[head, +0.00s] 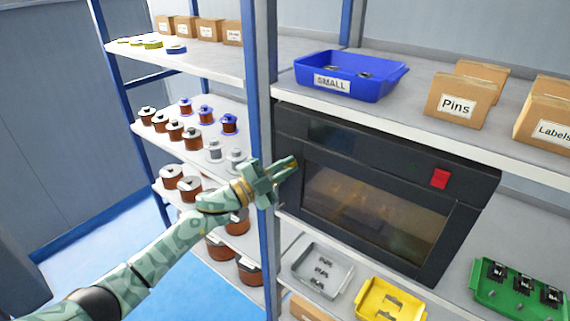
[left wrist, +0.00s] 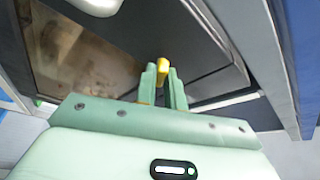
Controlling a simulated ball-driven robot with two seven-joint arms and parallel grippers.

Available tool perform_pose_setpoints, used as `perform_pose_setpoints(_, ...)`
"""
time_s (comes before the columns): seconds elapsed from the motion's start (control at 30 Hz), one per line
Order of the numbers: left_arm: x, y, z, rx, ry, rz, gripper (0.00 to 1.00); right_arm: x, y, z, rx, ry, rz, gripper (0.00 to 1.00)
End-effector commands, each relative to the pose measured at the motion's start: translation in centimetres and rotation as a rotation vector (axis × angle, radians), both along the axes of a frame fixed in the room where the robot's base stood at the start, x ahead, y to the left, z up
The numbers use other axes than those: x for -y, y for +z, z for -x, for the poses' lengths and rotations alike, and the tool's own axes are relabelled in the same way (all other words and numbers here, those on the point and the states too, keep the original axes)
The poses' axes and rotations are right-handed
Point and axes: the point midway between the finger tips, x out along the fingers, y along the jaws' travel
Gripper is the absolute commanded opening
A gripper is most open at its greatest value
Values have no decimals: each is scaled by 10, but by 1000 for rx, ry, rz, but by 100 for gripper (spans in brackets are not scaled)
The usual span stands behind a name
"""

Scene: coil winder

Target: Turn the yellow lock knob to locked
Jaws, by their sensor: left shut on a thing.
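The black machine (head: 285,125) with a dark tinted window (head: 375,210) stands on the middle shelf in the head view. My left gripper (head: 291,164) is at the left side of its front. In the left wrist view the yellow lock knob (left wrist: 162,69) shows between the green fingertips of the left gripper (left wrist: 163,79), which is shut on it. The knob's tip stands out past the fingers and looks slightly tilted. In the head view the fingers mostly hide the knob. I cannot read any lock marking. My right gripper is in neither view.
A red button (head: 440,179) is on the machine's right front. A blue upright (head: 266,120) stands close beside my left wrist. Below are a grey tray (head: 297,268), a yellow tray (head: 365,310) and a green tray (head: 480,290). Spools (head: 191,138) fill the left shelves.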

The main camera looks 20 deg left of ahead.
Motion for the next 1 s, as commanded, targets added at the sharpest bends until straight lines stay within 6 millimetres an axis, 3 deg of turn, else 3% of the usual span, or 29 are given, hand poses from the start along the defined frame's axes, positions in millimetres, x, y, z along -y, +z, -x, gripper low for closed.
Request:
perform_pose_setpoints(0.5,0,3,0,136,0,-380,0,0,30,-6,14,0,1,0)
perform_pose_setpoints(1.0,0,1,0,177,0,-494,0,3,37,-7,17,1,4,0)
